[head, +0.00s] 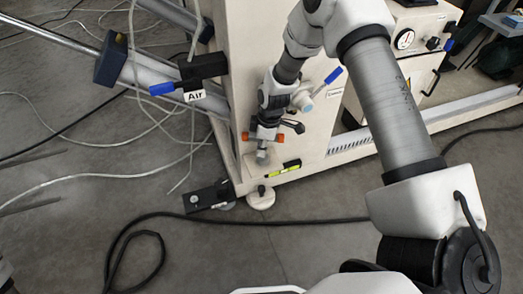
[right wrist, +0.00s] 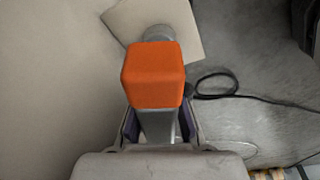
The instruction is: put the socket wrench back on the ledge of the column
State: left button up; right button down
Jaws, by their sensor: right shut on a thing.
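The socket wrench shows orange handle ends (head: 252,137) and a grey socket (head: 262,156) pointing down in the head view. My right gripper (head: 265,133) is shut on its grey bar beside the beige column (head: 240,70). In the right wrist view an orange end (right wrist: 153,75) fills the middle, with the grey bar between the fingers (right wrist: 158,125). The socket lies over a small pale plate, apparently the ledge (head: 248,168), also seen in the right wrist view (right wrist: 185,25). Whether the socket touches it I cannot tell. My left gripper is not in view.
A yellow-green spirit level (head: 285,168) lies on the base just right of the ledge. A black bracket (head: 208,196) and a round foot (head: 261,199) stand below. A blue-handled valve (head: 328,80) is close to the right arm. An Air valve (head: 190,82) and cables lie left.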

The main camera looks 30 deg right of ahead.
jog(key=shift+r, duration=0.2)
jog(key=shift+f, duration=0.25)
jog(key=c, duration=1.2)
grip_release()
jog(key=shift+r, duration=0.15)
jog(key=r+p, duration=0.2)
jog(key=r, duration=0.2)
jog(key=d+r+p, duration=0.1)
jog(key=r+p, duration=0.1)
jog(key=r, duration=0.2)
jog(key=s+r+p, duration=0.1)
jog(key=r+p, duration=0.1)
jog(key=r, duration=0.2)
jog(key=shift+s+d+r, duration=0.1)
jog(key=shift+d, duration=0.1)
